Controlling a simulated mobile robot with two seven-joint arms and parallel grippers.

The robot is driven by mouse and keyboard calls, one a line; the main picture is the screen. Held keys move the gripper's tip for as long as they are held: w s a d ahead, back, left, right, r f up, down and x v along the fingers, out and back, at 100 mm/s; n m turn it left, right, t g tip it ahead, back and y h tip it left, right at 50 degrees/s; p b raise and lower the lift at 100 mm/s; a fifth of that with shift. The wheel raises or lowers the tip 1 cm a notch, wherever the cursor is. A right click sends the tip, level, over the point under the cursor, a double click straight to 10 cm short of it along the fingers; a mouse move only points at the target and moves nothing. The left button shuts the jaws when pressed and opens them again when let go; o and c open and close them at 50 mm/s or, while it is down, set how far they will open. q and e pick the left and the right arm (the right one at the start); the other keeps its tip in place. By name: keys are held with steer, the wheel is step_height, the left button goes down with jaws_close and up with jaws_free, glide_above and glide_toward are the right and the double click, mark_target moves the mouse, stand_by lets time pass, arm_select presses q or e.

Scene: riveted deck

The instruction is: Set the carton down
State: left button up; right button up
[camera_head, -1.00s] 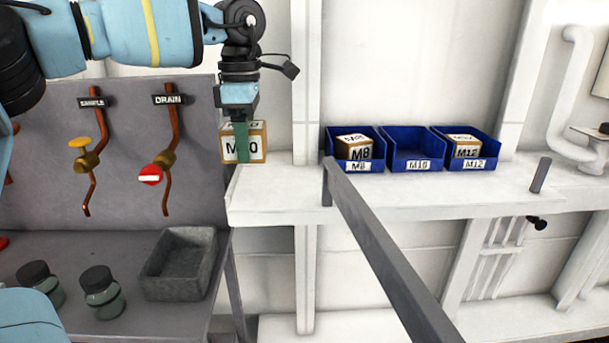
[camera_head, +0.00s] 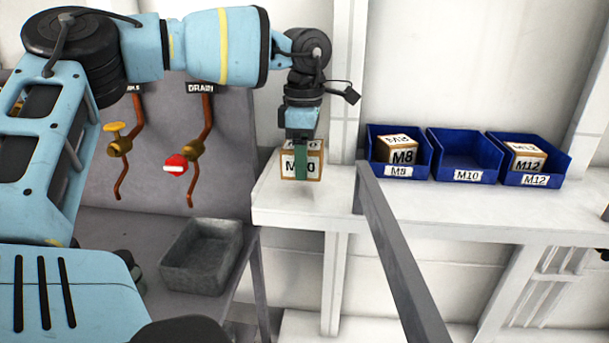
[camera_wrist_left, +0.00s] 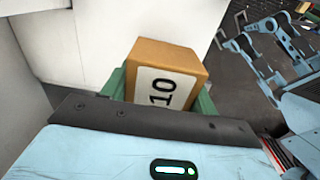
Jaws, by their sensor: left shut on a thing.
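My left gripper (camera_head: 301,160) points down and is shut on the brown M10 carton (camera_head: 288,174), with green fingers on its sides. The carton is upright at the left end of the white shelf (camera_head: 275,207). I cannot tell whether its base touches the shelf or hangs just above it. In the left wrist view, the carton (camera_wrist_left: 174,58) sits between the green fingers, with "10" showing on its white label. The blue M10 bin (camera_head: 466,160) is empty, to the right of the carton. My right gripper is not in view.
The M8 bin (camera_head: 382,171) and M12 bin (camera_head: 537,180) each hold a carton. A grey bar (camera_head: 400,255) slants up to the shelf's front edge. A grey tray (camera_head: 200,272) stands on the lower bench at left. Drain and sample valves are on the panel above.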

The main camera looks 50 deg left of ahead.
arm_select(q)
steer(key=shift+f, duration=1.95)
steer(key=shift+f, duration=0.2)
steer(key=o, duration=1.2)
steer(key=shift+c, duration=0.2)
steer(key=shift+r, duration=0.15)
step_height(320, 180, up, 12)
steer(key=shift+r, duration=0.1)
